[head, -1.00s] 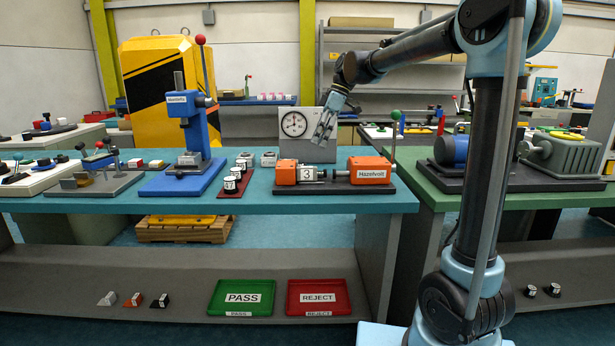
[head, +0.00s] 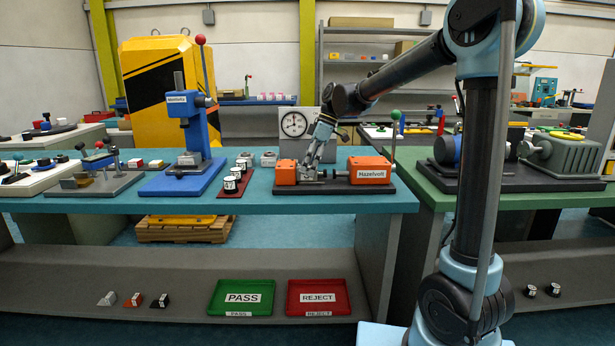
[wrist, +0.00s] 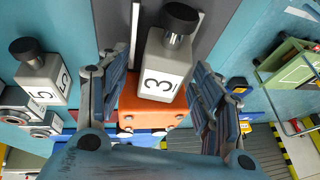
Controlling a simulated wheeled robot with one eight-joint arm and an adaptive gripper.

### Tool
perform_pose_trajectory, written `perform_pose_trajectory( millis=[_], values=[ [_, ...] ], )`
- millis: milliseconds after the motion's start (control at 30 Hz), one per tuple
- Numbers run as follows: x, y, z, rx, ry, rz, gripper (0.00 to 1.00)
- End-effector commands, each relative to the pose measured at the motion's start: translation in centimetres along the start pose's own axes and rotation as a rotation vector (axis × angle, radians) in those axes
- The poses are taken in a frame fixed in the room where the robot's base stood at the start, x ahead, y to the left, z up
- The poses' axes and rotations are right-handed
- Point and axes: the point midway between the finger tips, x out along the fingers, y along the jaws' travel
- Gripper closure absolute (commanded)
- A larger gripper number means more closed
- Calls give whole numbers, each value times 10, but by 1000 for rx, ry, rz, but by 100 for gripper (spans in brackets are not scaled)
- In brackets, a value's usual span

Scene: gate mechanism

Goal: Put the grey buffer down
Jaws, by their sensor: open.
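The grey buffer (wrist: 165,72) shows in the wrist view as a light grey block marked 3, with a silver stem and black cap. It sits at the orange end block (head: 286,172) of the Hazelvolt fixture. My gripper (wrist: 160,66) is open, with one finger on each side of the buffer. In the head view my gripper (head: 312,170) is down at the fixture and covers most of the buffer. I cannot tell whether the fingers touch it.
The orange Hazelvolt block (head: 370,172) and a green-knobbed lever (head: 395,128) stand right of my gripper. A dial gauge (head: 293,124) stands behind. A similar block marked 5 (wrist: 42,76) shows in the wrist view.

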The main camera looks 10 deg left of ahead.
Motion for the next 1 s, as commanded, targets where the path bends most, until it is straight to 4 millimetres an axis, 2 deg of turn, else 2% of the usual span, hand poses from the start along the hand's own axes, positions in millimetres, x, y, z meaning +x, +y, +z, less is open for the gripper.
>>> perform_pose_trajectory(
  millis=[167,400,433,500,767,1000],
  values=[
    [0,0,0,0,0,0,40],
    [0,0,0,0,0,0,94],
    [0,0,0,0,0,0,97],
    [0,0,0,0,0,0,100],
    [-3,0,-1,0,0,0,100],
    [-32,-7,-13,0,0,0,100]
  ],
)
